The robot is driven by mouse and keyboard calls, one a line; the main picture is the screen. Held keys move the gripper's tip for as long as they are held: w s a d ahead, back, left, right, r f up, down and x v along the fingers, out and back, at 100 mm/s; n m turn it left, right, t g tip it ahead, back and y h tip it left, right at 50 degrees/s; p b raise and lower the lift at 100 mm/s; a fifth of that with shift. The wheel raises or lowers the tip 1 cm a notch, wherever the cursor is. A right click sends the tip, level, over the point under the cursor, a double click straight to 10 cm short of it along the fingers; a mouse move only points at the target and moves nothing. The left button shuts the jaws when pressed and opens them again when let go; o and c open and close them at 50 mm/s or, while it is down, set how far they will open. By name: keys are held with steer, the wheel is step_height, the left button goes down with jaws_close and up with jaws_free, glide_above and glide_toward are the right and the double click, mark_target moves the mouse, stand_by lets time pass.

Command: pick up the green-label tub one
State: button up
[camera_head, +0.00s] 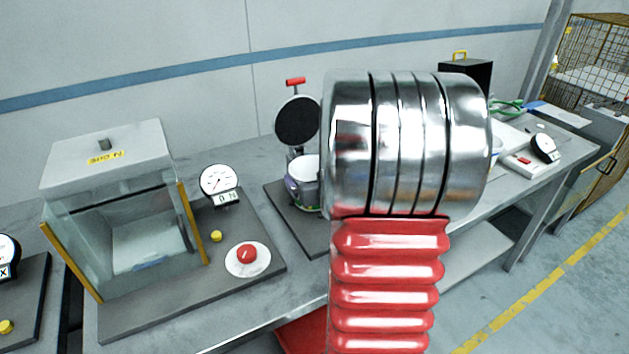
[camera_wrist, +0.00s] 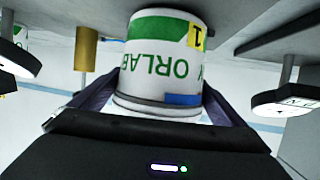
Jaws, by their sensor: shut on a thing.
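The white tub (camera_wrist: 160,68) with green label bands, large green letters and a yellow "1" tag fills the middle of the wrist view, upside down in that picture. My gripper (camera_wrist: 160,97) is shut on it, with a dark jaw on either side. In the head view a white tub (camera_head: 302,185) shows just left of my arm, in front of an upright black round plate. I cannot tell from its partly hidden side whether it is the held one. My arm hides what lies behind it, and my gripper is not clearly seen there.
A glass-walled box (camera_head: 105,155) with a lid stands on the left of the bench. A dial (camera_head: 219,180) and a red button (camera_head: 247,254) sit right of it. A black box (camera_head: 466,70) and another dial (camera_head: 545,148) stand toward the right. A wire cage (camera_head: 598,58) is beyond.

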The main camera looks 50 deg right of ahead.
step_height(320, 180, up, 27)
steer(key=shift+r, duration=0.2)
stand_by(0.9)
stand_by(0.9)
